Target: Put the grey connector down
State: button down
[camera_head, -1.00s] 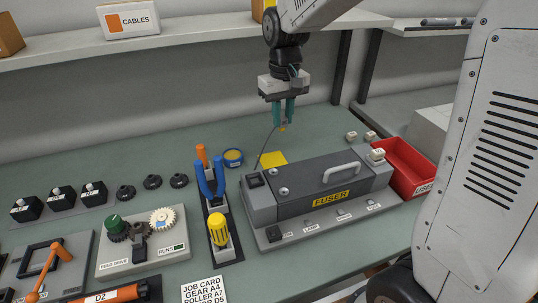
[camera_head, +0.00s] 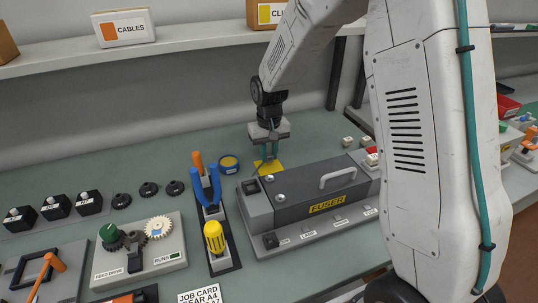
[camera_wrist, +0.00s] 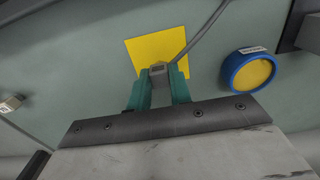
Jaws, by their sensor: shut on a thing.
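My gripper (camera_head: 267,160) is above the yellow square (camera_head: 274,168) on the bench, behind the left end of the fuser unit (camera_head: 320,196). In the wrist view my teal fingers (camera_wrist: 159,84) are shut on the small grey connector (camera_wrist: 158,70). A grey cable (camera_wrist: 205,32) runs from the connector toward the upper right of that view. The connector lies over the near part of the yellow square (camera_wrist: 150,48) there. In the head view the connector is mostly hidden by the fingers. I cannot tell whether it touches the square.
A blue round tin with a yellow top (camera_wrist: 250,71) sits beside the square; it also shows in the head view (camera_head: 229,164). Blue-handled pliers (camera_head: 206,187) stand to the left. Small cream blocks (camera_head: 348,142) lie to the right.

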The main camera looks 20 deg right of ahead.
aim_at(269, 155)
jog(key=shift+f, duration=0.4)
jog(key=shift+f, duration=0.2)
jog(key=c, duration=1.3)
grip_release()
jog(key=shift+r, duration=0.15)
notch_tip(269, 155, up, 12)
jog(key=shift+r, duration=0.15)
